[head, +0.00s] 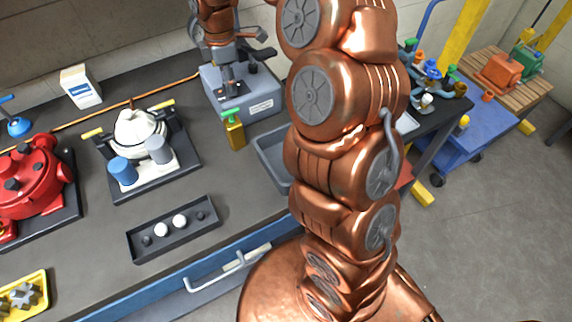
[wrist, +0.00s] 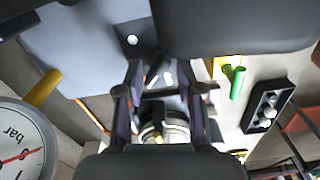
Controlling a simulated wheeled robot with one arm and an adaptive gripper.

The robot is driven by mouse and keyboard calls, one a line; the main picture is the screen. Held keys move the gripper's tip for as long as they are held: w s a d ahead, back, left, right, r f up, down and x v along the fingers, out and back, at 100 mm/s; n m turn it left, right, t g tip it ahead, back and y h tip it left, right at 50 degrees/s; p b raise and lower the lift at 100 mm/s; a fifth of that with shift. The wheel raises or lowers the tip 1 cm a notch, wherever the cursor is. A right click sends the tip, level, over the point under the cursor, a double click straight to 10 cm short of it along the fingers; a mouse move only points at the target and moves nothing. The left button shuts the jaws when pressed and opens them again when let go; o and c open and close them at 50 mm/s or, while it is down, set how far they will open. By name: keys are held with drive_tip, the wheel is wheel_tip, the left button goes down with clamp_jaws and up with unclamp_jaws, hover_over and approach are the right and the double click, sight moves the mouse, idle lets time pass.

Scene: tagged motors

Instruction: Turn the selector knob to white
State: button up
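The grey box (head: 262,106), with a label on its front, stands at the back of the bench. My gripper (head: 230,82) points down over its top. In the wrist view the fingers of my gripper (wrist: 165,85) stand apart on either side of a gap. A small dark piece (wrist: 154,72), perhaps the selector knob, shows in that gap, with pale marks beside it. I cannot tell whether the fingers touch it. The knob's pointer and colour positions are not readable, as the gripper covers much of the box top.
A white pump (head: 138,128) on a dark plate and a red housing (head: 30,185) stand left. A green-topped yellow valve (head: 234,130) and a grey bin (head: 270,155) stand close before the box. A black tray (head: 150,250) lies in front. A bar gauge (wrist: 18,150) shows at left.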

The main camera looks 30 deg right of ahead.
drive_tip(key=shift+r+n+p, duration=0.15)
drive_tip(key=shift+n+p, duration=0.7)
drive_tip(key=shift+n, duration=0.15)
drive_tip(key=shift+r+b, duration=0.2)
drive_tip(key=shift+b, duration=0.3)
drive_tip(key=shift+r+b, duration=0.95)
drive_tip(key=shift+r, duration=2.45)
drive_tip(key=shift+s+r, duration=0.1)
drive_tip(key=shift+r, duration=0.05)
drive_tip(key=s+f+m+b, duration=0.1)
drive_tip(key=s+m, duration=0.3)
drive_tip(key=s, duration=0.6)
drive_tip(key=s+f+m+g+b, duration=0.1)
drive_tip(key=s+f+m, duration=0.3)
drive_tip(key=s, duration=0.6)
drive_tip(key=s+a+f+m+b, duration=0.1)
drive_tip(key=s+f+m+b, duration=0.1)
drive_tip(key=s+m, duration=0.4)
drive_tip(key=s+f, duration=0.1)
drive_tip(key=s, duration=0.3)
drive_tip(key=shift+s+f, duration=0.2)
drive_tip(key=shift+f, duration=0.05)
drive_tip(key=shift+w, duration=0.1)
